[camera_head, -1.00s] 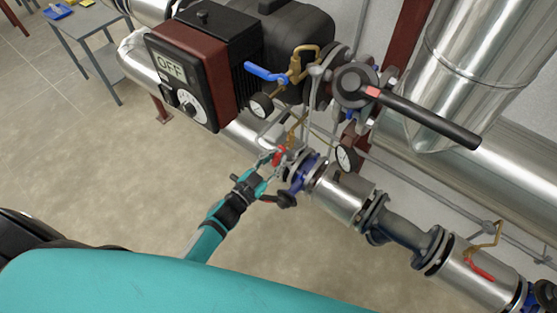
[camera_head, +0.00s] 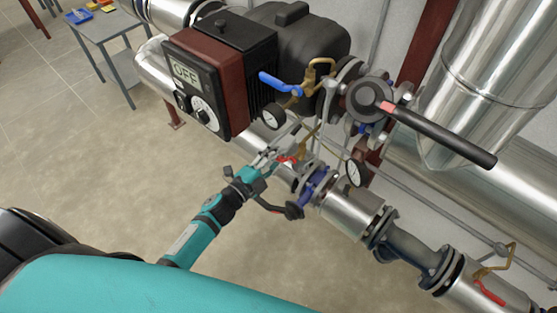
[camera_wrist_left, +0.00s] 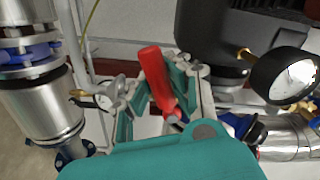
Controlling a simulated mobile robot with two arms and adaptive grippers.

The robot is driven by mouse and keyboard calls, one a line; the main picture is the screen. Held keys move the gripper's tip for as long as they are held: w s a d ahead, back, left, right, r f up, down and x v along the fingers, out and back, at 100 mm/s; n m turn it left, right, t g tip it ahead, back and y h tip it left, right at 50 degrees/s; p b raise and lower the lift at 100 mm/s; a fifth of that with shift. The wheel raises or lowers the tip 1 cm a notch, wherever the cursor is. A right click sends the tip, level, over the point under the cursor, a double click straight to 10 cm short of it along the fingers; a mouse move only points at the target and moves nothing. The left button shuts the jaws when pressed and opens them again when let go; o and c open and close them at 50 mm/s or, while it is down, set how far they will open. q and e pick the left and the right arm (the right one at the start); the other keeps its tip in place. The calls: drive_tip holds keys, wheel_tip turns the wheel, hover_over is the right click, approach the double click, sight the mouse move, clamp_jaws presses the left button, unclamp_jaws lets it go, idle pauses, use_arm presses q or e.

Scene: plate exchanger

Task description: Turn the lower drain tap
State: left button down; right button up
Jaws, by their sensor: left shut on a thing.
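A small tap with a red handle (camera_head: 287,159) sits on the lower pipe, below the motor unit and beside a brass fitting. My left gripper (camera_head: 268,160) reaches up to it from the lower left. In the left wrist view, the red handle (camera_wrist_left: 158,80) stands between the teal-padded fingers of the left gripper (camera_wrist_left: 155,95), which are shut on it. The tap's body is mostly hidden behind the gripper there. My right gripper is not in view.
A blue-handled brass valve (camera_head: 285,83), a pressure gauge (camera_head: 272,118) and a large black-handled valve (camera_head: 435,135) are above and right. Another red-handled tap (camera_head: 487,292) is at lower right. A motor unit (camera_head: 215,75) reads OFF. Open floor (camera_head: 110,170) lies left.

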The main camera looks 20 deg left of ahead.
use_arm(q)
drive_tip(key=shift+a+r+m, duration=0.1)
drive_tip(key=shift+r+m, duration=0.35)
drive_tip(key=shift+m, duration=0.7)
drive_tip(key=shift+a+r+m, duration=0.1)
drive_tip(key=shift+r+m, duration=0.35)
drive_tip(key=shift+m, duration=0.7)
drive_tip(key=c, duration=1.2)
unclamp_jaws()
drive_tip(key=shift+r, duration=0.1)
drive_tip(key=v, duration=1.2)
